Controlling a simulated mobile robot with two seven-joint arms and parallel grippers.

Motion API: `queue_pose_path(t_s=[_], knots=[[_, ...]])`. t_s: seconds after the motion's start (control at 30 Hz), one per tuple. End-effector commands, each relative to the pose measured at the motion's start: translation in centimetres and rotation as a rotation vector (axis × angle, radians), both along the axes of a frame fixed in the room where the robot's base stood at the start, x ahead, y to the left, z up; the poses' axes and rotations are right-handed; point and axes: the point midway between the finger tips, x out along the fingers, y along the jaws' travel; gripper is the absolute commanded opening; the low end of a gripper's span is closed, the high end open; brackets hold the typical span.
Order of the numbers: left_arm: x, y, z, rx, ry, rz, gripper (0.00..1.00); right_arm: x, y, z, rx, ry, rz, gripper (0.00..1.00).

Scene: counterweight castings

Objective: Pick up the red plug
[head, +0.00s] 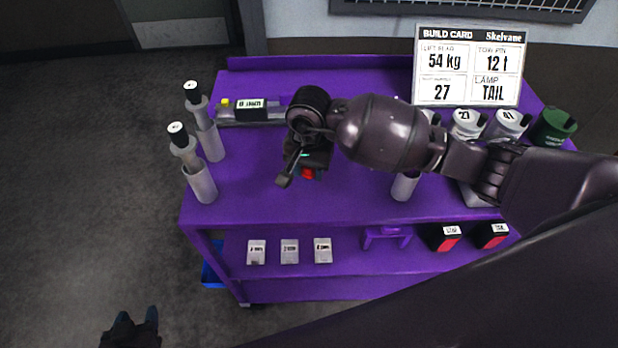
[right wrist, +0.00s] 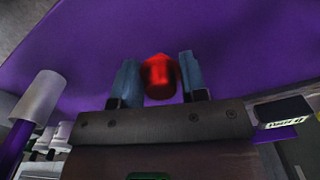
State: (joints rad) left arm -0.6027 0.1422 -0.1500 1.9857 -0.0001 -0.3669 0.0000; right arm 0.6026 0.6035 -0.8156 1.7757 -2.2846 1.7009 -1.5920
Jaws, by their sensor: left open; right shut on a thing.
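The red plug (right wrist: 160,78) is between the two fingers of my right gripper (right wrist: 158,72) in the right wrist view, and the gripper is shut on it. In the head view a small part of the red plug (head: 308,173) shows below my dark right gripper (head: 302,170), over the left-middle of the purple cart top (head: 345,200). The wrist and gripper cover most of the plug there. I cannot tell whether it touches the cart top. My left gripper (head: 131,330) is open and empty at the bottom left, over the floor, apart from the cart.
Two grey cylinders with black caps (head: 204,185) (head: 210,142) stand at the cart's left edge. A labelled black block (head: 252,110) lies at the back left. White canisters (head: 466,124), a green one (head: 553,127) and the build card (head: 469,65) are at right. The lower shelf holds small labelled blocks (head: 289,252).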

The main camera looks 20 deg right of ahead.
Motion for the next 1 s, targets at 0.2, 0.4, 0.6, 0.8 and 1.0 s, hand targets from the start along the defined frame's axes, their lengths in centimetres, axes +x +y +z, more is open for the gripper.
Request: queue_pose_path(t_s=[0.2, 0.4, 0.6, 0.8, 1.0], knots=[[0.1, 0.0, -0.4, 0.000, -0.001, 0.000, 0.50, 0.1, 0.0, 5.9, -0.002, -0.007, 0.003, 0.17], [0.2, -0.1, -0.7, -0.001, -0.004, -0.001, 0.50, 0.1, 0.0, 10.6, -0.001, -0.004, 0.003, 0.17], [0.2, -0.1, -0.9, -0.001, -0.004, -0.001, 0.50, 0.0, 0.0, 13.7, 0.000, -0.002, 0.001, 0.17], [0.2, -0.1, -1.0, -0.001, -0.004, -0.001, 0.50, 0.0, 0.0, 15.1, -0.001, 0.001, 0.001, 0.17], [0.2, -0.1, -1.1, -0.001, -0.004, -0.001, 0.50, 0.0, 0.0, 15.3, -0.001, 0.001, 0.001, 0.17]])
